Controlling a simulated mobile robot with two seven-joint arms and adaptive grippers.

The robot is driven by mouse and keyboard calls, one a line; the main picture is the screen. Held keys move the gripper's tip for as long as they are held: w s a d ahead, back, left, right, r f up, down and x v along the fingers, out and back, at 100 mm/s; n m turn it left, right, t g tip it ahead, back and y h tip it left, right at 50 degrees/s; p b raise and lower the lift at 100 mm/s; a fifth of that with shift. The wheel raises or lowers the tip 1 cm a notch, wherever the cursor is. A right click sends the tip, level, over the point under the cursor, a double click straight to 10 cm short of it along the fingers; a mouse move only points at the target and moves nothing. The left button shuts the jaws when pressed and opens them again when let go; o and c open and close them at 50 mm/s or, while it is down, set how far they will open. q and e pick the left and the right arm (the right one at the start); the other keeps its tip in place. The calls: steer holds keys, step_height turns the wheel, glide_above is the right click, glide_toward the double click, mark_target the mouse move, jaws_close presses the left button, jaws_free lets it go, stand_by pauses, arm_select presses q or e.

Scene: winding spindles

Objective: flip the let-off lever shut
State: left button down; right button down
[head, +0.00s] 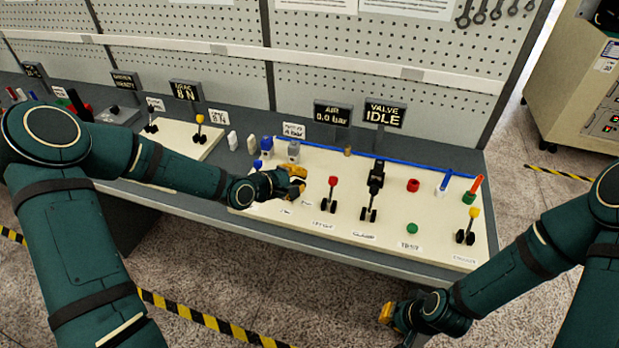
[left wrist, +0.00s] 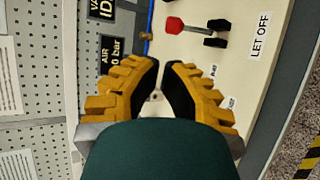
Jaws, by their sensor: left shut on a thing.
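The let-off lever has a red knob (head: 333,181) on a thin shaft above a black base, with its label in front. In the left wrist view its red knob (left wrist: 174,25) lies toward the back board and the shaft runs to the black base. My left gripper (head: 299,181) is low over the cream panel, left of the lever and apart from it. In the left wrist view its fingers (left wrist: 161,88) are nearly together on something small that they mostly hide. My right gripper (head: 386,314) is below the bench's front edge; its fingers are too small to read.
On the cream panel (head: 290,222), a black clamp lever (head: 376,180), a red button (head: 413,185), a green button (head: 412,228) and a yellow-knobbed lever (head: 473,214) stand to the right. Blue and grey blocks (head: 293,150) stand behind my left gripper. Signs stand at the back.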

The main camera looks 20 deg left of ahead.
arm_select(q)
steer(key=shift+v, duration=1.35)
steer(key=s+d+f+m+g+b, duration=0.2)
steer(key=s+d+f+m, duration=0.15)
steer(key=f, duration=0.35)
steer(key=s+d+f+m+g+b, duration=0.2)
steer(key=s+d+f, duration=0.3)
steer(key=f, duration=0.2)
steer(key=s+d+f+m+g+y+b, duration=0.1)
steer(key=s+f+m+g+y+b, duration=0.2)
steer(key=s+f+m, duration=0.3)
steer(key=s+f+g, duration=0.1)
steer(key=s+f, duration=0.4)
steer(key=s, duration=0.2)
steer(key=shift+m+g, duration=0.35)
steer(key=shift+g, duration=0.05)
